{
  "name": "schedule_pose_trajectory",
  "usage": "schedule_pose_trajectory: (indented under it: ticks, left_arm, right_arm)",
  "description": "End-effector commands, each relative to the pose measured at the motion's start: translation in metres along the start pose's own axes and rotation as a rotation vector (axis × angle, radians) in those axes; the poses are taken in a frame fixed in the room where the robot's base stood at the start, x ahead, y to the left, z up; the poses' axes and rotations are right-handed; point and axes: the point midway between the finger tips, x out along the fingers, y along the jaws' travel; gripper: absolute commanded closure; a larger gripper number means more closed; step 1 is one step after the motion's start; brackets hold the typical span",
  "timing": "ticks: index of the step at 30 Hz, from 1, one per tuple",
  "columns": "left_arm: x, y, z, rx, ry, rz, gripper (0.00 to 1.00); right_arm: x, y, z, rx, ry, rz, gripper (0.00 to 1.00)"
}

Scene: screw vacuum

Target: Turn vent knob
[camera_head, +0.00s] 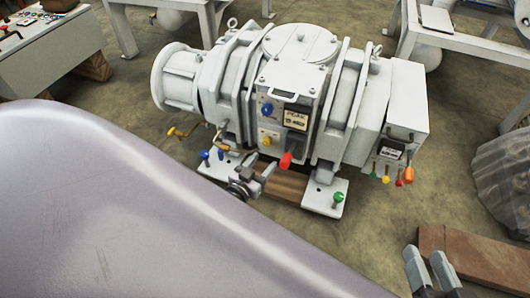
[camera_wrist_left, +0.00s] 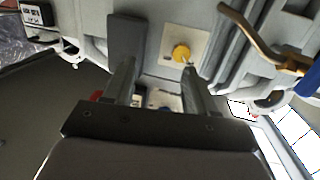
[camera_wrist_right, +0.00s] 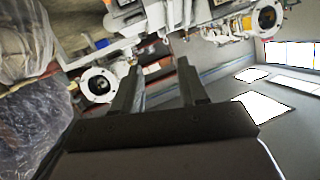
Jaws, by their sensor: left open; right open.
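The white vacuum machine (camera_head: 300,50) stands upright on the floor ahead. Its front panel has a blue knob (camera_head: 267,108) above a yellow knob (camera_head: 266,141), with a red handle (camera_head: 286,160) lower down. No readable label tells me which is the vent knob. My left gripper (camera_head: 257,172) is open and empty, low in front of the panel. In the left wrist view a yellow knob (camera_wrist_left: 181,52) shows beyond the open fingers, apart from them. My right gripper (camera_head: 424,252) is open and empty at the lower right, well away from the machine.
Small green (camera_head: 338,197), orange (camera_head: 409,174) and other coloured knobs stick out at the machine's lower right. A yellow-brown lever (camera_head: 177,132) projects on its left. A plastic-wrapped bundle (camera_head: 502,175) and brown board (camera_head: 470,255) lie at right. My own arm covers the lower left.

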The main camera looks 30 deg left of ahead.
Motion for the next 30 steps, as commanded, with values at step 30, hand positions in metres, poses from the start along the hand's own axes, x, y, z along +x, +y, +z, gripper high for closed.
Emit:
schedule_pose_trajectory:
  ticks: [30]
  left_arm:
    - [0.07,-0.029,-0.002,-0.009,0.087,-0.181,0.44]
  right_arm:
    - [-0.013,0.016,0.009,-0.17,0.11,0.065,0.57]
